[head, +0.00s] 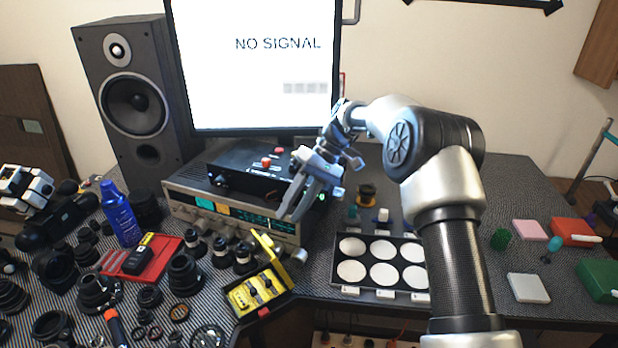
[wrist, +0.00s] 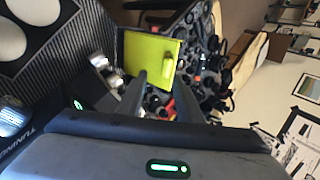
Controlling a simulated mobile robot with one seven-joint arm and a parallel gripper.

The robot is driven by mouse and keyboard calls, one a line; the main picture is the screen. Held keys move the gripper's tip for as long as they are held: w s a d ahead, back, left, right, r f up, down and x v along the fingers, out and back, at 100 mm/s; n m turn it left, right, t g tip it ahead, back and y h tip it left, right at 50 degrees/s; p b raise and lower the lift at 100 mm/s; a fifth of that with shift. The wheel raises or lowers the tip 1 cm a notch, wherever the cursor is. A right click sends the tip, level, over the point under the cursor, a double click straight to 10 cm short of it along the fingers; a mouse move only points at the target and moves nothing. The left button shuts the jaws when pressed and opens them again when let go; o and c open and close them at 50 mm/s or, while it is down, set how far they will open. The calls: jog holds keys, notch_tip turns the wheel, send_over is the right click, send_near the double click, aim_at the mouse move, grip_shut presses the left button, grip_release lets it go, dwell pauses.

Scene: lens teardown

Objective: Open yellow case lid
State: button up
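The yellow case (head: 240,299) sits at the front edge of the bench in the head view. Its inside shows, with small dark and grey parts in it. Its yellow lid (head: 266,246) stands raised at the back of the case, seen nearly edge-on. In the wrist view a flat yellow panel, which looks like the lid (wrist: 140,50), lies beyond the fingertips with a small yellow tab on it. My gripper (head: 291,217) is above and behind the case, pointing down and left. Its fingers are apart and empty in the wrist view (wrist: 160,80). I see no contact with the lid.
A silver receiver (head: 180,205) stands behind the case. Lenses (head: 185,275) and a red tray (head: 165,262) crowd the left. A tray with white discs (head: 345,290) lies right of the case. A blue bottle (head: 118,213) stands at left.

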jog(key=p+v, duration=0.1)
jog(key=v, duration=0.8)
jog(key=shift+r, duration=0.25)
jog(key=shift+r+p, duration=0.1)
jog(key=shift+p, duration=0.2)
